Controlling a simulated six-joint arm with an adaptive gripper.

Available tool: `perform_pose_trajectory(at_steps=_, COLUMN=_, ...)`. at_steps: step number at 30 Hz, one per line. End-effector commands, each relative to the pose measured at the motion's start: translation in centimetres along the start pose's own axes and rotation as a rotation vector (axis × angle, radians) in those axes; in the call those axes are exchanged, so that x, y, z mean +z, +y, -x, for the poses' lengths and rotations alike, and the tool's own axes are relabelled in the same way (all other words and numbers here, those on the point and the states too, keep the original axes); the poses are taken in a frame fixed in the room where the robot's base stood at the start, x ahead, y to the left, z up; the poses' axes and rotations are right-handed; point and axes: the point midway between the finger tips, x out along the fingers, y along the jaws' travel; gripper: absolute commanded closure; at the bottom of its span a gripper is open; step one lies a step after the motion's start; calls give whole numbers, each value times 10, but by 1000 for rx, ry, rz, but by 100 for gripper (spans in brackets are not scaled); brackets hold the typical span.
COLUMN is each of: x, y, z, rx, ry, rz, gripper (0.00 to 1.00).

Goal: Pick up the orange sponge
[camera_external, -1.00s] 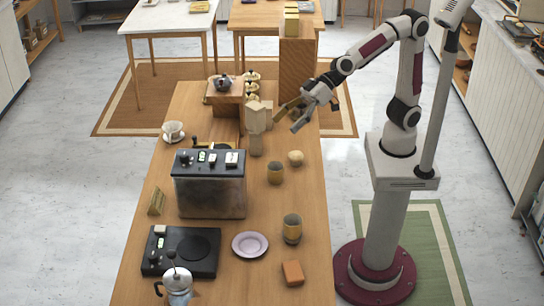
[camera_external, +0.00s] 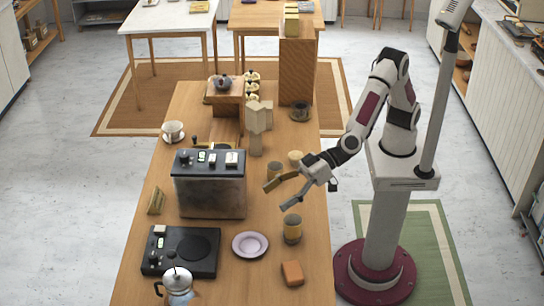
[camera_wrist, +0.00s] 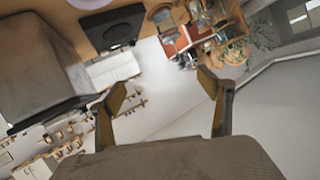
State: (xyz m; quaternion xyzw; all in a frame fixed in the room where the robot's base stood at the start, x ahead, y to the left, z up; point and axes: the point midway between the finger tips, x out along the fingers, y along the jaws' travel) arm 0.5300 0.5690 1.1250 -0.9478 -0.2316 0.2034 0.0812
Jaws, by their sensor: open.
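The orange sponge (camera_external: 292,273) is a small orange-brown block. It lies on the wooden table (camera_external: 240,285) near the front right in the external view. My gripper (camera_external: 274,195) is open and empty, above the right part of the table and farther back than the sponge. In the wrist view my open gripper (camera_wrist: 165,95) shows its two fingers well apart with nothing between them. I cannot make out the sponge in the wrist view.
A striped cup (camera_external: 292,229) stands between my gripper and the sponge. A pink plate (camera_external: 250,245) and a black scale-like device (camera_external: 180,252) lie left of the sponge. A coffee machine (camera_external: 210,185) stands left of my gripper. A moka pot (camera_external: 178,285) is at the front.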

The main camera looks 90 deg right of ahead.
Motion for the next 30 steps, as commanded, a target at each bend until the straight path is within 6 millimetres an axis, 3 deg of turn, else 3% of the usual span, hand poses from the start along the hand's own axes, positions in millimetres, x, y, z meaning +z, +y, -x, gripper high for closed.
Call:
perform_pose_trajectory(at_steps=10, x=90, y=-52, z=-22, rx=94, ry=10, rz=44, gripper=22)
perform_pose_trajectory(at_steps=21, x=197, y=-85, z=-15, rx=221, ry=4, rz=122, gripper=22)
perform_pose_trajectory(at_steps=25, x=223, y=-90, z=-10, rx=253, ry=1, rz=146, gripper=22)
perform_pose_trajectory(at_steps=30, x=237, y=-91, z=-6, rx=274, ry=0, rz=159, gripper=22)
